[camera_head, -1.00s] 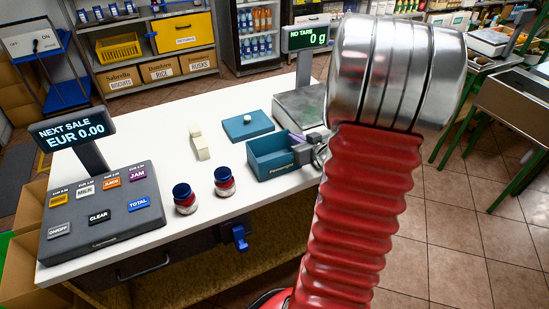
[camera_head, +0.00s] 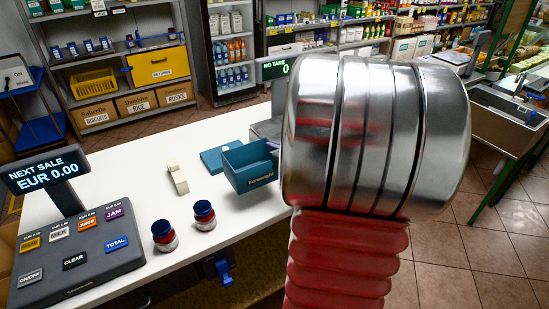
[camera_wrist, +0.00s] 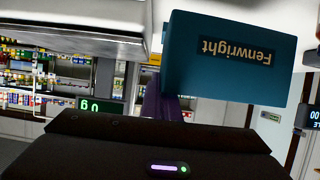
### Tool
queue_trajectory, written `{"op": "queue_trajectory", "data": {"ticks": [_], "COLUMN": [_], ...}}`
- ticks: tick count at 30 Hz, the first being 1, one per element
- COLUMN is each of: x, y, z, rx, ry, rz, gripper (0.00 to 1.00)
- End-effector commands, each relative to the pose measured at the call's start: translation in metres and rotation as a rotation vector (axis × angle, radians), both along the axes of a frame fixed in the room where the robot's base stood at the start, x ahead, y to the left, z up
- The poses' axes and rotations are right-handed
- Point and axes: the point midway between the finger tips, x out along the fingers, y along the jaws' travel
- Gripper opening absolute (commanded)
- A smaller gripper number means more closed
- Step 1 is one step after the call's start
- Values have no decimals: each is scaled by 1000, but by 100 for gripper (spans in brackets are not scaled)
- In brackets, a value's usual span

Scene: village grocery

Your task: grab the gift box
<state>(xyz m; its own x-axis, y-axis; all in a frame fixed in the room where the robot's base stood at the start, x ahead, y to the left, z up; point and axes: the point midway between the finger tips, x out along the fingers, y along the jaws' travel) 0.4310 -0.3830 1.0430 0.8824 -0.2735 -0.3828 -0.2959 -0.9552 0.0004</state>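The gift box (camera_head: 251,172) is an open teal box with a "Fenwright" label on its front. In the head view it is tilted and appears raised above the white counter. The wrist view shows the same box large and upside down. My gripper (camera_head: 271,146) shows as a bit of purple at the box's right end, mostly hidden behind my arm. In the wrist view a purple finger lies against the box wall, and the gripper appears shut on it. The teal lid (camera_head: 214,161) with a pale knob lies flat on the counter behind the box.
Two dark-lidded jars (camera_head: 204,215) and a cream block (camera_head: 177,177) stand left of the box. The till (camera_head: 75,258) is at the counter's left end. A scale, display reading 0, is at the back right, partly hidden by my arm. The counter's middle is clear.

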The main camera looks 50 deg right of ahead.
Motion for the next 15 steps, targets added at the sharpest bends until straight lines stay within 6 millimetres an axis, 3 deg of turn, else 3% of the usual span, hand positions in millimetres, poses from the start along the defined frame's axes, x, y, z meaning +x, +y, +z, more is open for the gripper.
{"op": "queue_trajectory", "data": {"ticks": [5, 15], "x": [0, 0], "y": [0, 0], "z": [17, 19], "rx": [-2, 0], "ry": [-2, 0], "rz": [-1, 0], "gripper": [0, 0]}}
